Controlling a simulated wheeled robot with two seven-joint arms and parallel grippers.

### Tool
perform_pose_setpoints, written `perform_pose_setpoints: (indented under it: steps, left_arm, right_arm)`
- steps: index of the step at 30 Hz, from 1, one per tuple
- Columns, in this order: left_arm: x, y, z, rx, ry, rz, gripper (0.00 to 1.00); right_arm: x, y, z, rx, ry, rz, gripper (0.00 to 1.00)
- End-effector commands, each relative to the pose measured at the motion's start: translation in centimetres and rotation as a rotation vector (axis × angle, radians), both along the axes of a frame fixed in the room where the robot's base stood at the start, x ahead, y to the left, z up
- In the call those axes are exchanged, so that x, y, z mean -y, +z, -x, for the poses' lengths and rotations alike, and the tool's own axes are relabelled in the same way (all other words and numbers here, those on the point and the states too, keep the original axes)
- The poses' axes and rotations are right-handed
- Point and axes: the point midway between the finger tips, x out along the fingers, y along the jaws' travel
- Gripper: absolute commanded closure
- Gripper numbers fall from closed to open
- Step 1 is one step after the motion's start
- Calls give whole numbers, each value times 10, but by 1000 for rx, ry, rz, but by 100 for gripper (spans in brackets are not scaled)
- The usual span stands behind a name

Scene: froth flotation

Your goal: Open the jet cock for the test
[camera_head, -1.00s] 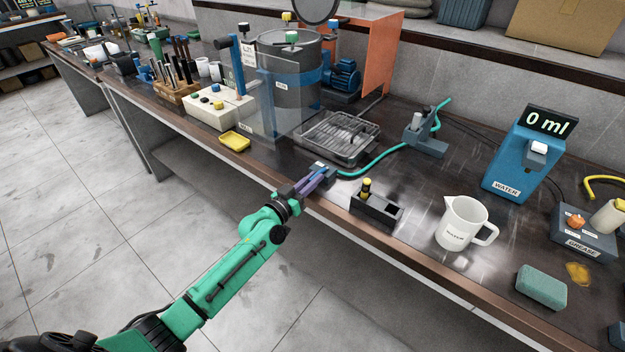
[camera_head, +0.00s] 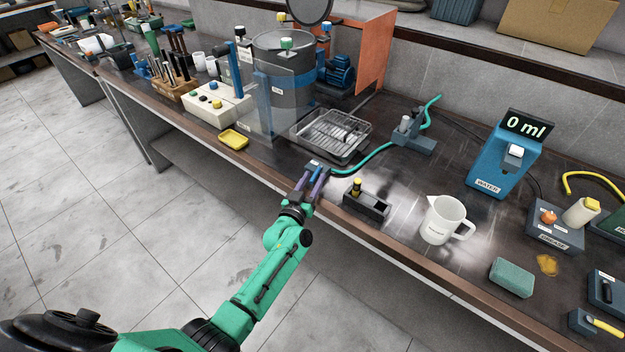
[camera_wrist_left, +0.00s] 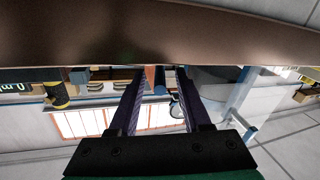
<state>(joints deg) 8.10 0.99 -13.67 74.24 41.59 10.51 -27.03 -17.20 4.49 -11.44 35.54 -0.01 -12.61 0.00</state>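A small blue-grey block (camera_head: 316,165) stands near the bench's front edge at the end of a teal hose (camera_head: 365,156); it looks like the jet cock. My left gripper (camera_head: 314,174) is right in front of it, with its two purple fingers spread and pointing at it. In the left wrist view the open fingers (camera_wrist_left: 159,85) stand apart. A small dark blue piece (camera_wrist_left: 160,79) shows in the gap, seemingly without touching either finger. I cannot tell the position of any handle on the cock. My right gripper is not in view.
A wire-racked tray (camera_head: 331,152) stands behind the block. A dark holder with a yellow-black piece (camera_head: 367,204) and a white jug (camera_head: 444,219) stand to the right. A yellow dish (camera_head: 233,138) lies left. The bench's front edge (camera_head: 270,185) runs under my wrist.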

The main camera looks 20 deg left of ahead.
Motion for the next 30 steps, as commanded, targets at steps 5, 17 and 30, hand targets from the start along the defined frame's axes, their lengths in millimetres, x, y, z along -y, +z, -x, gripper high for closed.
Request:
perform_pose_setpoints:
  steps: [5,17,30]
  left_arm:
    - [0,0,0,-1,-1,0,53]
    - [-5,-3,47,-5,-1,0,53]
    - [-16,-1,143,-2,-1,0,53]
  right_arm:
    - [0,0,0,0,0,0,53]
    - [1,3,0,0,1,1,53]
    - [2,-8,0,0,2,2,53]
